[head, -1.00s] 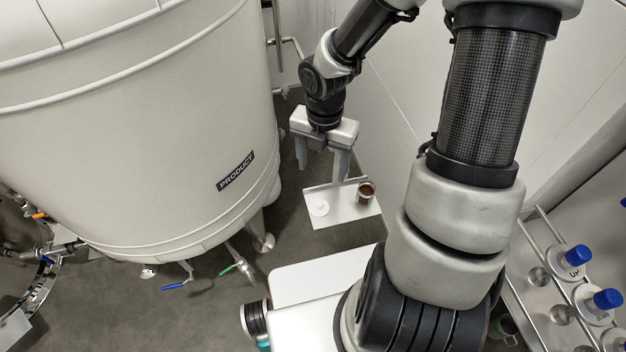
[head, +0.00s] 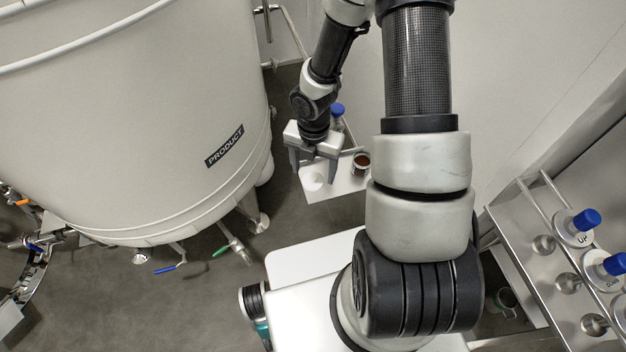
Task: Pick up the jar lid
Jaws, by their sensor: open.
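The jar lid (head: 312,181) looks like a small white disc. It lies flat on a white tray or small table (head: 345,188), near its left end. My gripper (head: 313,172) points down over the left part of that surface, with its fingers spread and nothing between them. In the picture the fingers straddle the lid's far side; I cannot tell how high they are above it. A small open jar with reddish-brown contents (head: 361,160) stands to the right of the gripper.
A blue-capped bottle (head: 337,113) stands behind my gripper. A large white tank labelled PRODUCT (head: 150,120) fills the left. Grey floor (head: 190,300) is open below the tank.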

